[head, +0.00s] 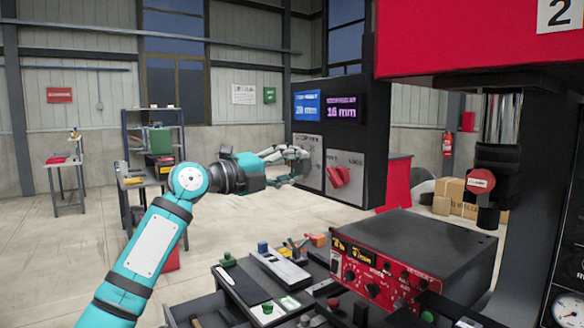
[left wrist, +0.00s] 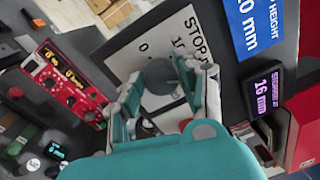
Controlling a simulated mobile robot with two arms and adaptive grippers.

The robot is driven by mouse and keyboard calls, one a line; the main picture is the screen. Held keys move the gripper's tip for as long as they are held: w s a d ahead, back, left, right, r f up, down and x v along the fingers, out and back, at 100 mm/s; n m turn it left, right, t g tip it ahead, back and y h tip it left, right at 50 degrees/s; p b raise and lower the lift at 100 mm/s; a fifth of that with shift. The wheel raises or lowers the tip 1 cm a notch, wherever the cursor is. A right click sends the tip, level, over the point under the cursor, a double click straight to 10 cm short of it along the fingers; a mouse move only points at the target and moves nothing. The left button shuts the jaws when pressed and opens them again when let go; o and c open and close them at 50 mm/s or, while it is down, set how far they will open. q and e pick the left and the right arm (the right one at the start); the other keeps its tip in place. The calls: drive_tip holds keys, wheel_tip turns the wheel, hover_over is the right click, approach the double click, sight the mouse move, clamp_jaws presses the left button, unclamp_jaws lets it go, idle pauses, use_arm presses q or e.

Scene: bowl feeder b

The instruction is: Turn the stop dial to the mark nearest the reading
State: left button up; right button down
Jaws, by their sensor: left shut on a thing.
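The stop dial (left wrist: 160,76) is a round grey knob on a pale plate (left wrist: 188,22) marked "STOP", "0" and a partly hidden number. My left gripper (head: 303,158) reaches the plate on the dark cabinet, and its fingers hide the dial in the head view. In the left wrist view the left gripper (left wrist: 163,90) is shut on the dial, one finger on each side. The dial's pointer is hard to make out. A purple display (head: 342,111) reads 16 mm. A blue display (head: 307,105) labelled height shows a mm value, its first digit unclear. My right gripper is not in view.
A red knob (head: 338,177) sits on the plate right of the dial. A red control box (head: 372,285) and a bench with small tools (head: 280,268) stand in front. A red press (head: 480,40) rises at right. Open floor (head: 60,240) lies at left.

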use_arm(q)
drive_tip(key=shift+f, duration=0.15)
idle(0.3)
drive_tip(key=o, duration=1.1)
drive_tip(key=shift+o, duration=0.2)
drive_tip(key=v, duration=1.2)
